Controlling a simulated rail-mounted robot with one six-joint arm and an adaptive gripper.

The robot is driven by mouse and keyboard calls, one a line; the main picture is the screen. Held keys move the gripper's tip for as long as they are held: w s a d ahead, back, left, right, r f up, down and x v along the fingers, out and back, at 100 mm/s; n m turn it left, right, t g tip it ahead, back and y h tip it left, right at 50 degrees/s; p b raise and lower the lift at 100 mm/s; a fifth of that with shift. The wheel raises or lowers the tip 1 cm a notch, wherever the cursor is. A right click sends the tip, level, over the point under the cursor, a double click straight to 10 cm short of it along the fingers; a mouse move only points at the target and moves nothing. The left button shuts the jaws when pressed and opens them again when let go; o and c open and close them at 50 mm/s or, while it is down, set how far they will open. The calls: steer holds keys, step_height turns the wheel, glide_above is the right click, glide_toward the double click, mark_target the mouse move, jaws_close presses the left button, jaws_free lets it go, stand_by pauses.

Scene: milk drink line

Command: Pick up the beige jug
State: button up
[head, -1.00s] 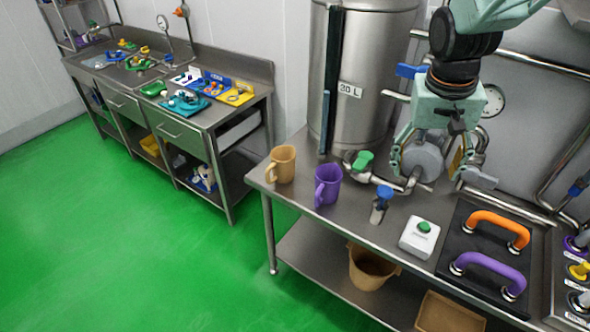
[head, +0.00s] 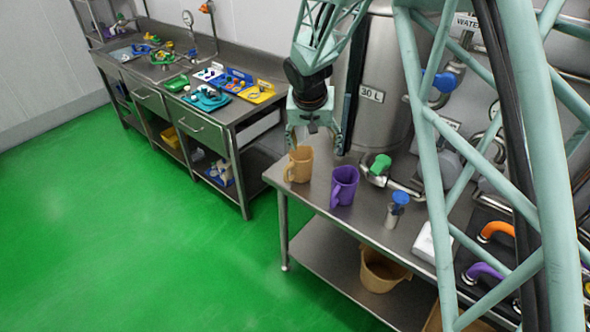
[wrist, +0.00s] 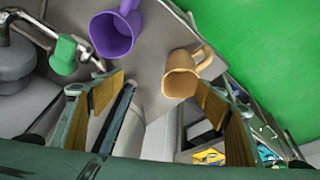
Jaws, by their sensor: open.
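The beige jug (head: 299,166) stands upright at the left end of the steel table, its handle toward the left. In the wrist view the beige jug (wrist: 181,76) shows between and beyond the finger pads, its mouth facing the camera. My gripper (head: 316,146) is open and empty, above and just behind the jug in the head view. In the wrist view its fingers (wrist: 160,97) stand apart with tan pads, and no contact with the jug is visible.
A purple jug (head: 343,186) stands close to the right of the beige one. A steel tank (head: 381,70) and a green-handled valve (head: 379,165) are behind. A blue-topped fitting (head: 397,209) stands further right. A tan bucket (head: 382,271) is on the lower shelf.

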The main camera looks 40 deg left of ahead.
steer(key=shift+y, duration=0.3)
steer(key=a, duration=0.1)
steer(key=s+a+f, duration=0.1)
steer(key=a, duration=0.1)
steer(key=s+a, duration=0.1)
steer(key=a, duration=0.1)
steer(key=shift+a+f, duration=0.1)
steer(key=shift+f, duration=0.25)
steer(key=shift+f, duration=0.15)
glide_above(297, 169)
steer(key=w, duration=0.1)
step_height(297, 169, down, 8)
steer(key=shift+w+p, duration=0.2)
steer(key=shift+p, duration=0.1)
steer(key=shift+w+p+x, duration=0.1)
steer(key=shift+p+x, duration=0.1)
steer(key=shift+x, duration=1)
steer(key=shift+w+p+x, duration=0.15)
steer(key=shift+p+x, duration=0.05)
steer(key=shift+x, duration=1)
